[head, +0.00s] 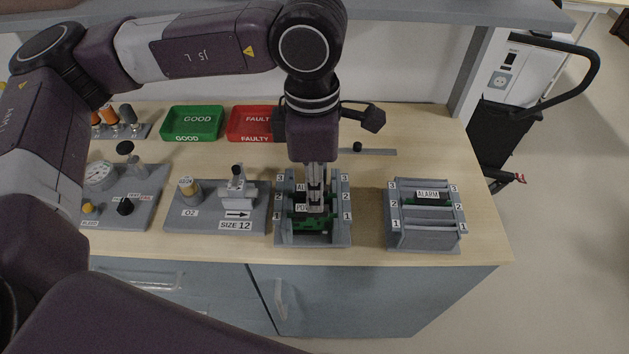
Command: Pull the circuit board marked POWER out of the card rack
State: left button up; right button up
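The middle card rack (284,228) is grey, with slots numbered 1, 2 and 3 on both sides. My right gripper is not in view.
A second card rack (428,238) on the right holds a board labelled ALARM (428,195). Left are the O2 and SIZE 12 fixture (205,222) and a gauge panel (147,210). Green GOOD (193,123) and red FAULTY (248,122) trays stand behind. An overhead shelf (440,14) spans the top.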

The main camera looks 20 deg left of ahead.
aim_at(312, 214)
pick_arm(q)
jog(key=shift+w+a, duration=0.2)
jog(key=shift+a, duration=0.2)
jog(key=shift+f, duration=0.35)
notch_tip(312, 214, down, 7)
jog(key=shift+r+p, duration=0.1)
jog(key=shift+p, duration=0.7)
grip_shut()
jog(key=shift+c, duration=1.6)
grip_release()
grip_shut()
jog(key=shift+r, duration=0.1)
